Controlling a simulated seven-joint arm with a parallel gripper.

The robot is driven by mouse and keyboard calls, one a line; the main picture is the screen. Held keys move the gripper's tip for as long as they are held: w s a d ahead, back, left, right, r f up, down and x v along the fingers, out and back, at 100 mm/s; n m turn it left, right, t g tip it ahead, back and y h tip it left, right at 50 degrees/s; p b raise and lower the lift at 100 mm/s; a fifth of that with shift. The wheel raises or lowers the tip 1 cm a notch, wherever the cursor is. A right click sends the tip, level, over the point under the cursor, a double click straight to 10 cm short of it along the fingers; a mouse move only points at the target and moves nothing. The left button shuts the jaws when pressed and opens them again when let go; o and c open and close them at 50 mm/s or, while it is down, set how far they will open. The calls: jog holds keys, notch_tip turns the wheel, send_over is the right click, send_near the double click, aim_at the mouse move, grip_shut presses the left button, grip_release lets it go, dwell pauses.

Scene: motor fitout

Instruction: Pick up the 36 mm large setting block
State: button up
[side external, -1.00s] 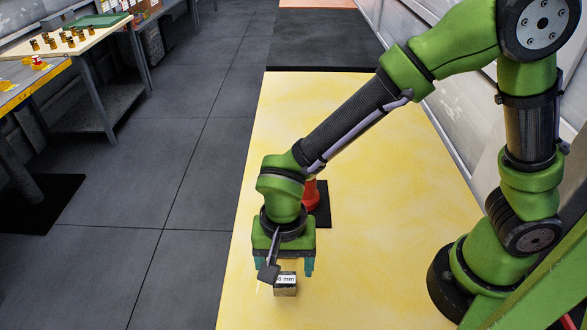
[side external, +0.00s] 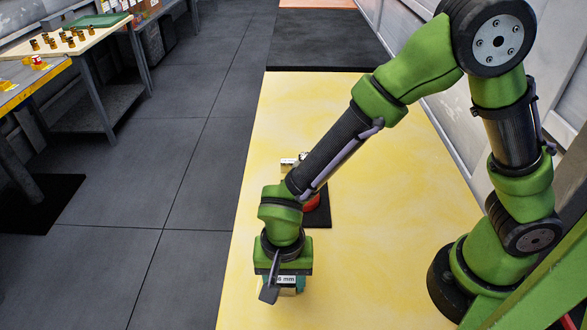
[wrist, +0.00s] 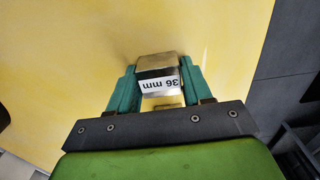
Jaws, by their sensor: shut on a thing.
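The 36 mm setting block (wrist: 158,66) is a metal block with a white label reading "36 mm". In the wrist view it sits between the two teal fingers of my gripper (wrist: 157,88), which are shut on its sides. In the side external view the block (side external: 287,280) shows its label just below the green gripper body, near the front of the yellow table. My gripper (side external: 284,284) is over it there, and its fingers are partly hidden. I cannot tell whether the block touches the table.
The yellow table (side external: 390,250) is mostly clear around the gripper. Behind my forearm, a red object (side external: 312,203) stands on a black mat (side external: 320,217), with a small metal and white piece (side external: 288,164) beyond it. Side benches with small parts (side external: 70,38) stand far left.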

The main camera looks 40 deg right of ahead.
jog(key=shift+c, duration=1.1)
grip_shut()
jog(key=shift+r, duration=0.1)
